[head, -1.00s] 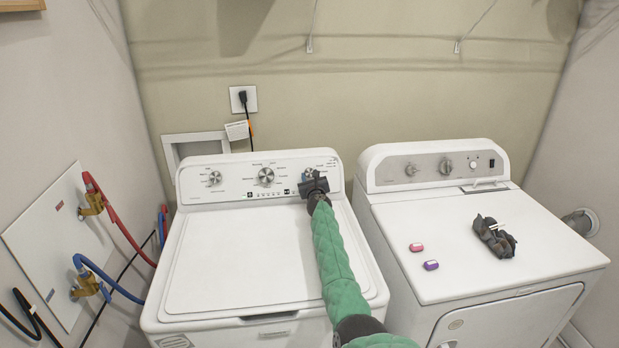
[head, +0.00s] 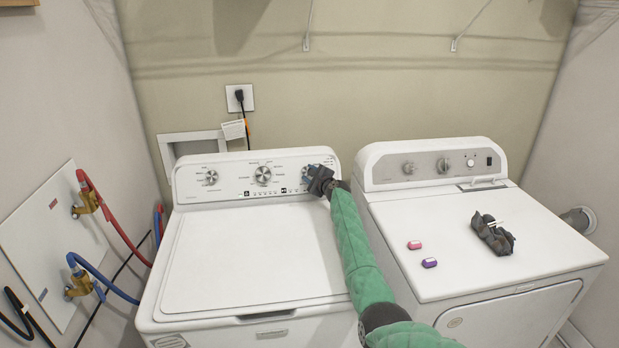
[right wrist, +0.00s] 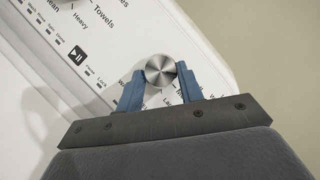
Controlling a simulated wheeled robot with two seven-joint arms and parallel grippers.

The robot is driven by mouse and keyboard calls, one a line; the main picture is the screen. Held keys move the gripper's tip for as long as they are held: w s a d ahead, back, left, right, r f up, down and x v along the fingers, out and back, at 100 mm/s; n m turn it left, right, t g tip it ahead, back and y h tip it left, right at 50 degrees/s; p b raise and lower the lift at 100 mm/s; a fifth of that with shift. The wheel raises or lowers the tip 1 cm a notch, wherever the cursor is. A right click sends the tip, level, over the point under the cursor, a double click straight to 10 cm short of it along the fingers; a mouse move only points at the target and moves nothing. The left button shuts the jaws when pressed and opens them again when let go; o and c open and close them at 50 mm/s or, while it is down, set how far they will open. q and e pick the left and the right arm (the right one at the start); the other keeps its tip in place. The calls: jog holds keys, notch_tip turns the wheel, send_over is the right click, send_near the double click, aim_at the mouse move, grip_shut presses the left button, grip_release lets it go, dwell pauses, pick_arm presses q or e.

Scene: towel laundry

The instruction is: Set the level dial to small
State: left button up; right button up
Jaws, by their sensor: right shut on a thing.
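The white washer (head: 245,255) stands at the left with a control panel (head: 215,195) along its back. My right gripper (head: 309,175) is at the right end of this panel. In the right wrist view its blue fingers (right wrist: 158,82) are shut on a round silver dial (right wrist: 160,69), one finger on each side. The gripper hides most of this dial in the head view. Labels around it are partly covered by the fingers, so I cannot tell its setting. Two other dials, the middle one (head: 263,174) and the left one (head: 211,178), are free. My left gripper is not in view.
A white dryer (head: 400,230) stands at the right. On it lie a dark crumpled cloth (head: 492,234), a pink item (head: 414,245) and a purple item (head: 429,262). Red (head: 122,232) and blue (head: 105,280) hoses run along the left wall. The washer lid is clear.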

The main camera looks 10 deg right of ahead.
jog(key=shift+n, duration=0.5)
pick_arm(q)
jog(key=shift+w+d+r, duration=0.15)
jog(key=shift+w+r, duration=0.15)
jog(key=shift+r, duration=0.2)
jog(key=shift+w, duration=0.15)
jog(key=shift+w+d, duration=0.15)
pick_arm(e)
jog(key=o, duration=1)
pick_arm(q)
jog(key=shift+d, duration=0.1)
